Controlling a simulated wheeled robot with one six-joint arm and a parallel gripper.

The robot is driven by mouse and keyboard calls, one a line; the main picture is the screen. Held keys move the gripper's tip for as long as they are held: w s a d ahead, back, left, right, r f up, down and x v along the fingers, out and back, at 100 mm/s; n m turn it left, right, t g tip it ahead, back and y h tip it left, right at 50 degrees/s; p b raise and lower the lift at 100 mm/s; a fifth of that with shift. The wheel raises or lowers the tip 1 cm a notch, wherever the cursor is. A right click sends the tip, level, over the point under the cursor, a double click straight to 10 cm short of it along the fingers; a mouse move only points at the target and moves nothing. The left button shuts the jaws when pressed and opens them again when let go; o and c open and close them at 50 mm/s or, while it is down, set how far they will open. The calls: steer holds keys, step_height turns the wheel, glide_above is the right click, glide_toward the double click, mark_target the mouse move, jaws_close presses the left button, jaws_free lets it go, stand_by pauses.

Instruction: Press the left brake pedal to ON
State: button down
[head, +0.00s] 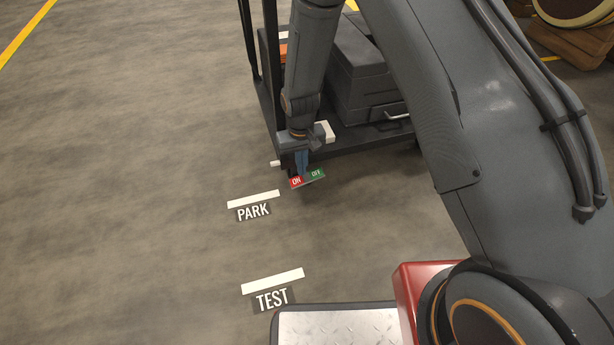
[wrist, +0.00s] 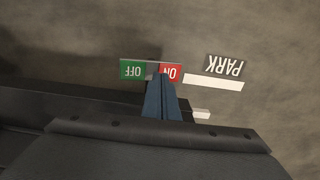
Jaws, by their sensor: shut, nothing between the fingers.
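The left brake pedal (head: 314,175) is a small plate at the near lower edge of a dark cart, with a red ON half on the left and a green OFF half on the right. My gripper (head: 301,170) points down with its fingers shut and empty, right at the ON half. In the wrist view the pedal (wrist: 133,70) appears upside down, and my blue fingertips (wrist: 162,82) overlap the edge of the red ON half. Part of the ON half is hidden behind them. I cannot tell whether they touch it or how far the pedal is tilted.
The dark cart (head: 372,138) with stacked grey boxes (head: 365,75) stands just behind my gripper. A PARK floor mark (head: 253,212) and a TEST floor mark (head: 272,299) lie in front. The floor to the left is clear. A wooden stand (head: 570,45) is at the upper right.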

mark_target(302, 179)
step_height(302, 179, up, 5)
steer(key=p, duration=0.3)
steer(key=shift+f, duration=0.2)
stand_by(0.4)
